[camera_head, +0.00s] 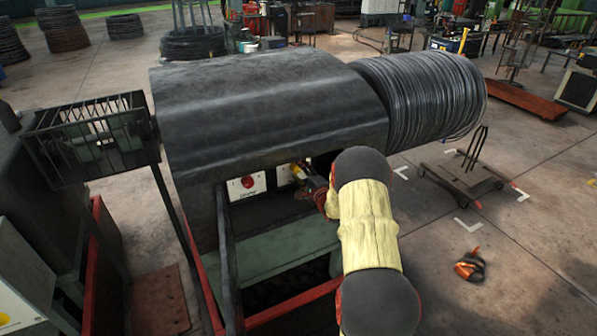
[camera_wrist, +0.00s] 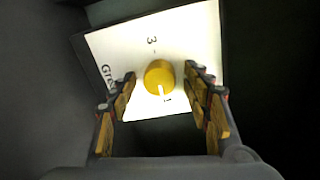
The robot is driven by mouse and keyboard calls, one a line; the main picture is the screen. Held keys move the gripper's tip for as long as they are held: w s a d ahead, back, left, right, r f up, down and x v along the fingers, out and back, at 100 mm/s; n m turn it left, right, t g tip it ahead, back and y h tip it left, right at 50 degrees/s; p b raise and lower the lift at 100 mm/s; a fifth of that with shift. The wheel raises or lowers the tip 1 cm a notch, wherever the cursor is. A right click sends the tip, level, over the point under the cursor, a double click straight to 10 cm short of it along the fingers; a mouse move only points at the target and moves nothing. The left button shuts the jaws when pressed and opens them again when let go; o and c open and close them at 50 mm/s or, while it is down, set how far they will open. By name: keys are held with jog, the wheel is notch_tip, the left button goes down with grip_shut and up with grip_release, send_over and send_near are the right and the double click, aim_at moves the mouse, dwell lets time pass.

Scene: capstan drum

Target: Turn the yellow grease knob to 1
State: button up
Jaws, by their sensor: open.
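The yellow grease knob (camera_wrist: 159,77) sits on a white label plate (camera_wrist: 118,55) in the wrist view. A 3 is printed above the knob, and a 1 just below and slightly right of it. The knob's white pointer line is at its lower edge and points toward the 1. My gripper (camera_wrist: 160,82) is open, with one finger on each side of the knob and visible gaps to it. In the head view my gripper (camera_head: 307,178) is at the white plate (camera_head: 284,176) under the drum cover, partly hidden by my arm.
A white panel with a red button (camera_head: 247,182) is left of the plate. The dark drum cover (camera_head: 270,105) overhangs both, with a wire coil (camera_head: 425,95) at its right. A green ledge (camera_head: 265,252) and red frame lie below.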

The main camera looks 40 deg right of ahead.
jog(key=v, duration=1.2)
jog(key=shift+f, duration=0.1)
dwell(0.4)
